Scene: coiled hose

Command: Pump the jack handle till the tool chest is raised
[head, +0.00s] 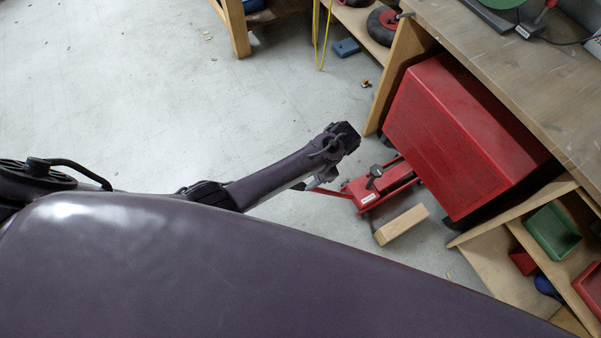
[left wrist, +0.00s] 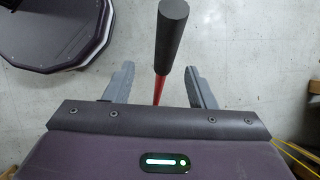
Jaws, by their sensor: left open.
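The red tool chest (head: 450,135) is under the workbench at the right of the head view. A red floor jack (head: 378,186) sits on the floor at its left, partly beneath it. My left gripper (head: 318,181) is beside the jack, partly hidden by my own wrist. In the left wrist view the jack handle (left wrist: 172,38), a red rod with a black grip, passes between the two fingers of my left gripper (left wrist: 158,75). The fingers are open, with a gap on each side of the rod. My right gripper is in neither view.
A wooden block (head: 401,225) lies on the floor just in front of the jack. The workbench (head: 520,75) overhangs the chest. A shelf with a green bin (head: 551,231) stands at the lower right. The floor at the upper left is mostly clear.

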